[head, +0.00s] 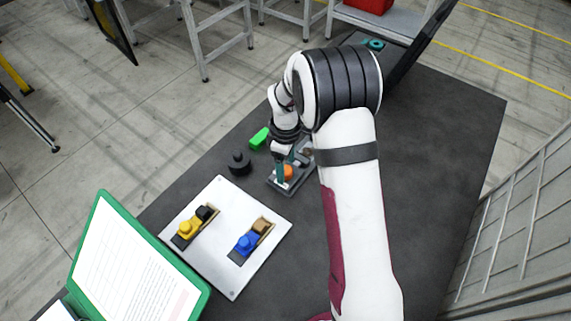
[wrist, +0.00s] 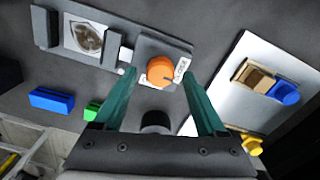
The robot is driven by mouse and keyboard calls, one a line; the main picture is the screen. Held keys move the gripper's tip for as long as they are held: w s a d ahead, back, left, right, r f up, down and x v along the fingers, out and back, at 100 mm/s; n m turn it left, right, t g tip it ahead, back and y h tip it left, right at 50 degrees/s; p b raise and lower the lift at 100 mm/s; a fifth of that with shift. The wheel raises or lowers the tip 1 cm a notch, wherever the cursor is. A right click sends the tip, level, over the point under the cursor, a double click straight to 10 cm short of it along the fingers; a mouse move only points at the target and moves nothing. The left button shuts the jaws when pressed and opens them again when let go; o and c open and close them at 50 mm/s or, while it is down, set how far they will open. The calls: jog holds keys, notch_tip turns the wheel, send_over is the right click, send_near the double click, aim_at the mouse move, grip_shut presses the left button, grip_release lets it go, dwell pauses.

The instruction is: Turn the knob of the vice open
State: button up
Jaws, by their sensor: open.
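The vice (wrist: 144,50) is a grey block on the dark table with an orange round knob (wrist: 160,70) on top. A white label with letters, seemingly "CLOSE", lies right of the knob in the wrist view. At its left end a round grey part (wrist: 88,38) sits between two dark jaws. My gripper (wrist: 159,76) is open, its two teal fingers on either side of the knob with gaps; I cannot tell whether the tips reach its height. In the head view the gripper (head: 282,166) points down at the vice's orange knob (head: 288,171), partly hiding it.
A white plate (head: 225,234) with yellow (head: 186,229) and blue (head: 247,242) knobbed fixtures lies in front-left. A black cylinder (head: 239,163) and a green block (head: 259,138) stand left of the vice. A blue block (wrist: 52,100) shows in the wrist view.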

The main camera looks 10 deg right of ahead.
jog(key=shift+f, duration=0.4)
grip_shut()
